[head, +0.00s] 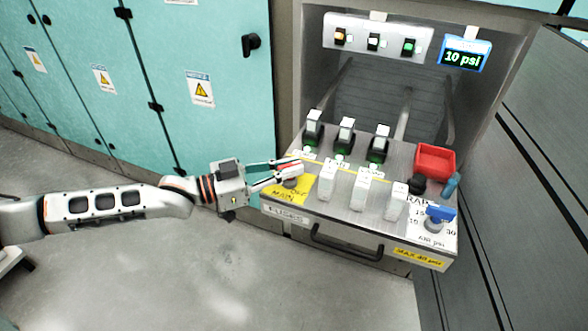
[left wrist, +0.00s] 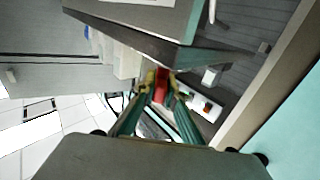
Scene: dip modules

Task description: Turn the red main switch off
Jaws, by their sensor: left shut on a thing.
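The red main switch (head: 289,167) sits at the front left corner of the pulled-out metal drawer, above a yellow label (head: 287,192) that reads MAIN and OFF. My left gripper (head: 296,169) reaches in from the left and is shut on the switch, with a finger on either side of it. In the left wrist view the red switch (left wrist: 160,88) shows between the fingertips of my left gripper (left wrist: 160,92). The fingers hide part of the switch, so its exact angle is hard to tell. My right gripper is not in view.
Three white-capped modules (head: 345,130) stand at the drawer's back, with white blocks (head: 361,188) in front. A red bin (head: 435,160) and a blue valve knob (head: 440,213) are at the right. A blue display (head: 464,54) reads 10 psi. Teal cabinets (head: 215,60) stand behind my left arm.

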